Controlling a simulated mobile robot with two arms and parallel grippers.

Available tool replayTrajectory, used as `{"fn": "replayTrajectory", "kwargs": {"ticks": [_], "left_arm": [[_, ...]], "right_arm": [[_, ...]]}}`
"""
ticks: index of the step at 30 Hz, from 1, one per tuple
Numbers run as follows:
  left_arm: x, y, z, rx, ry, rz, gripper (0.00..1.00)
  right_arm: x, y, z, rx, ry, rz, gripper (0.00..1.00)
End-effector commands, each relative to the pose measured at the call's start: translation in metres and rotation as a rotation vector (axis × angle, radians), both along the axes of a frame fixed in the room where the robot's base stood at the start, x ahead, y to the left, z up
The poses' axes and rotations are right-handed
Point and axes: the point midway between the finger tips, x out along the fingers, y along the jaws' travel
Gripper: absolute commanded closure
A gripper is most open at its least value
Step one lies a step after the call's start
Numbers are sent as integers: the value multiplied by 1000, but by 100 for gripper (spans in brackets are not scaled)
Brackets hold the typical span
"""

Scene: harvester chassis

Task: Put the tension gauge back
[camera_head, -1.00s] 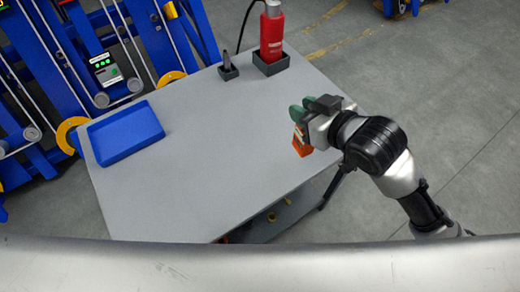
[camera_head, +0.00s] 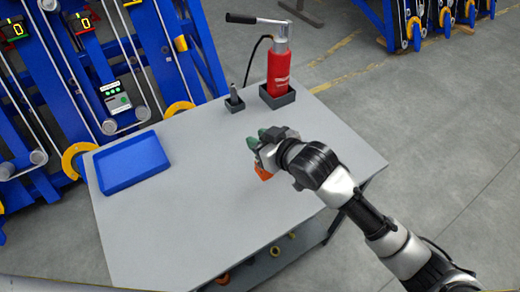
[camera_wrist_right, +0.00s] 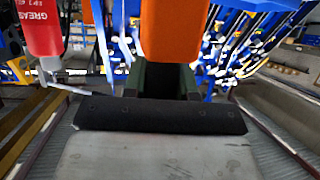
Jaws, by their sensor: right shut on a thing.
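My right gripper (camera_head: 262,142) is shut on an orange thing (camera_head: 263,172), which may be the tension gauge. It hangs below the fingers over the middle of the grey table (camera_head: 230,200), and I cannot tell whether it touches the top. In the right wrist view the orange body (camera_wrist_right: 184,30) sits between the green fingers (camera_wrist_right: 172,80). A blue tray (camera_head: 131,163) lies empty on the table's left side. My left gripper is not in view.
A red grease pump (camera_head: 279,72) stands in a dark holder (camera_head: 277,98) at the table's back. A smaller holder (camera_head: 234,104) with a thin tool is beside it. Blue frames (camera_head: 120,60) with pulleys stand behind the table. The front tabletop is clear.

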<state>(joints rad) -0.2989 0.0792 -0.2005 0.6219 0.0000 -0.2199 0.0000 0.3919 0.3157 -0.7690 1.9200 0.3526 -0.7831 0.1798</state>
Motion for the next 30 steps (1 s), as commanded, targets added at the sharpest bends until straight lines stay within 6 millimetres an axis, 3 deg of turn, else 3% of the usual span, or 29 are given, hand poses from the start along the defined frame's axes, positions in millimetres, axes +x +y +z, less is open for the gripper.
{"fn": "replayTrajectory", "kwargs": {"ticks": [9,20,21,26,30], "left_arm": [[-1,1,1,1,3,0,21],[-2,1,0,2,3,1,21],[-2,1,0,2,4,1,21],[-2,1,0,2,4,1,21],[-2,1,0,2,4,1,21]], "right_arm": [[0,0,-37,2,-1,0,100],[0,0,-42,1,-1,0,100],[0,0,-43,0,1,0,72],[0,0,-42,0,0,0,47],[0,0,-42,0,0,0,47]]}}
